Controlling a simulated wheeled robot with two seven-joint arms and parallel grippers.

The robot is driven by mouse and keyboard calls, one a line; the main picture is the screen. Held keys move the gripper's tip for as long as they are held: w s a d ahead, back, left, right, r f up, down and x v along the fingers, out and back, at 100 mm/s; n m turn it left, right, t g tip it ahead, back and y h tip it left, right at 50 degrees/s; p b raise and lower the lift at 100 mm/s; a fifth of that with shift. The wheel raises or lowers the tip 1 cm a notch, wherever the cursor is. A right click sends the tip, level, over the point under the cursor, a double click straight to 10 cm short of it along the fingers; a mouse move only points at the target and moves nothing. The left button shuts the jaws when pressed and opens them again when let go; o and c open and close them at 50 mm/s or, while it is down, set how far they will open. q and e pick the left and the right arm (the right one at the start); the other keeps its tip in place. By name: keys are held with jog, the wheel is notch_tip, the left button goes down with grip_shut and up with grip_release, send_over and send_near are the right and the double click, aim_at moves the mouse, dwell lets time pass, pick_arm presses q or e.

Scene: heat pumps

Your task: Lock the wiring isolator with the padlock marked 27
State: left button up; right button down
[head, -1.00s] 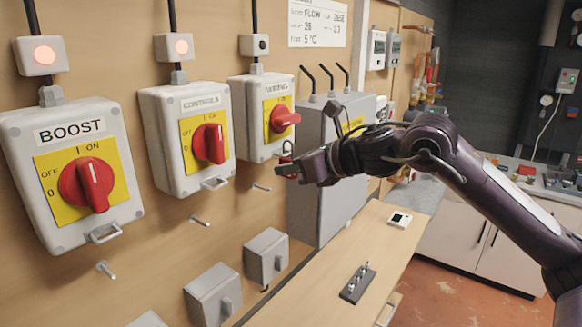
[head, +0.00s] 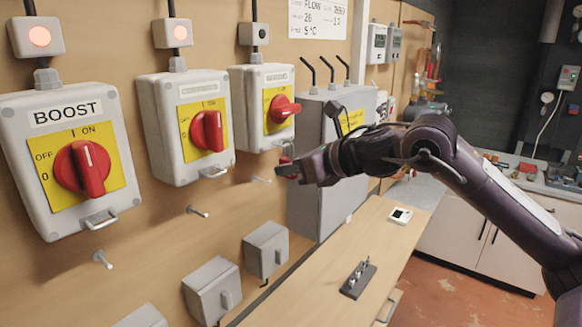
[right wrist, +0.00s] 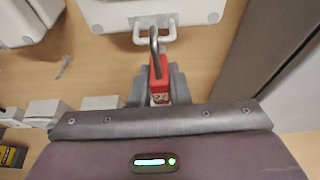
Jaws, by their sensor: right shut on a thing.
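The wiring isolator (head: 262,108) is the farthest of the three grey boxes on the wall, with a yellow plate. Its red handle (head: 283,109) lies crosswise, and its label is blurred now. My right gripper (head: 285,168) is just below this box, shut on a red padlock (right wrist: 159,82). The padlock's grey shackle (right wrist: 153,42) points up at the white hasp loop (right wrist: 141,31) under the box. The shackle overlaps the loop in the right wrist view; I cannot tell whether it passes through. My left gripper is out of view.
The boost isolator (head: 65,160) and the controls isolator (head: 186,128) have lit lamps; the lamp (head: 253,34) above wiring is dark. Pegs (head: 197,211) stick out below the boxes. A grey cabinet (head: 318,190) stands right of the gripper. A bench (head: 330,270) lies below.

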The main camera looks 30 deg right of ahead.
jog(key=c, duration=1.3)
grip_release()
jog(key=shift+s+d+b, duration=0.2)
jog(key=shift+s+b, duration=0.15)
jog(key=shift+b, duration=0.05)
jog(key=b+v, duration=0.3)
jog(key=v, duration=0.4)
jog(key=shift+r, duration=0.2)
